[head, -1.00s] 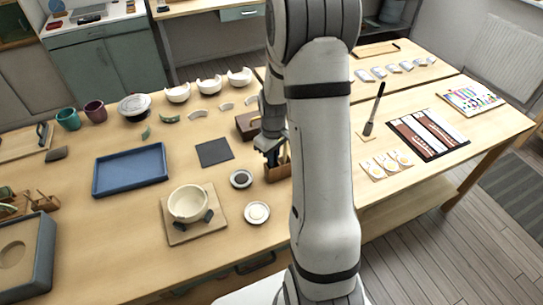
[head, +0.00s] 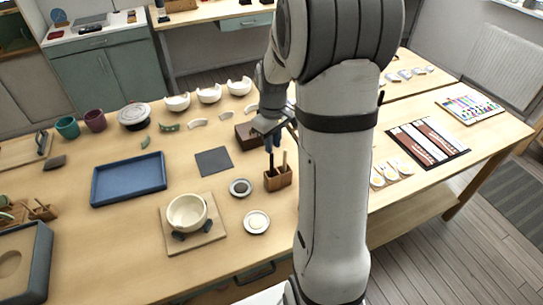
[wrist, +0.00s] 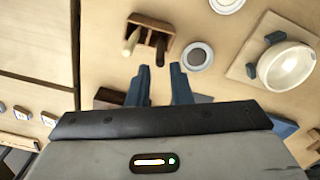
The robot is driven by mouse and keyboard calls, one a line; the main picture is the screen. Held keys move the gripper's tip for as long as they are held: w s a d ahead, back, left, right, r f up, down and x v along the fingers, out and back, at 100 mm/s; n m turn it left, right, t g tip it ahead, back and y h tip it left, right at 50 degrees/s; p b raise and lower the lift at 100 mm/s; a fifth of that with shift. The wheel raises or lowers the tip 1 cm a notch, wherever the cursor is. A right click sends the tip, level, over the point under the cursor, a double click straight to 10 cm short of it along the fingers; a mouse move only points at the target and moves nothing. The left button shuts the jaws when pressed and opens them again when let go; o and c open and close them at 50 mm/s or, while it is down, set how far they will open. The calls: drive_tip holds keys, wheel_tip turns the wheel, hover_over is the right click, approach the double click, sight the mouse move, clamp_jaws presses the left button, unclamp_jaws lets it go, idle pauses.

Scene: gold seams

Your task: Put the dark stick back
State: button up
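The wooden holder (head: 285,180) stands on the table and also shows in the wrist view (wrist: 152,22). A dark stick (wrist: 161,47) and a pale stick (wrist: 131,40) stand in it, seen from above. In the head view the dark stick (head: 271,163) is upright at the holder's left side, the pale stick (head: 285,160) at its right. My gripper (wrist: 162,84) is open, with nothing between its fingers, and apart from the sticks. In the head view my gripper (head: 272,146) is above and behind the holder.
A small dish with dark contents (head: 241,187) and a pale dish (head: 256,221) lie nearby. A dark wooden block (head: 246,137) sits behind the holder. A cream bowl (head: 187,212) stands on a board at left. My arm hides part of the right table.

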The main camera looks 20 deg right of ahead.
wheel_tip(320, 180, up, 2)
drive_tip(key=s+a+r+m+t, duration=0.1)
drive_tip(key=s+a+r, duration=0.3)
drive_tip(key=s, duration=0.5)
drive_tip(key=s+a+r+m+t, duration=0.2)
drive_tip(key=s+a, duration=0.4)
drive_tip(key=s, duration=0.3)
wheel_tip(320, 180, up, 3)
drive_tip(key=shift+s+f+m, duration=0.15)
drive_tip(key=shift+s+m, duration=0.25)
drive_tip(key=shift+m, duration=0.3)
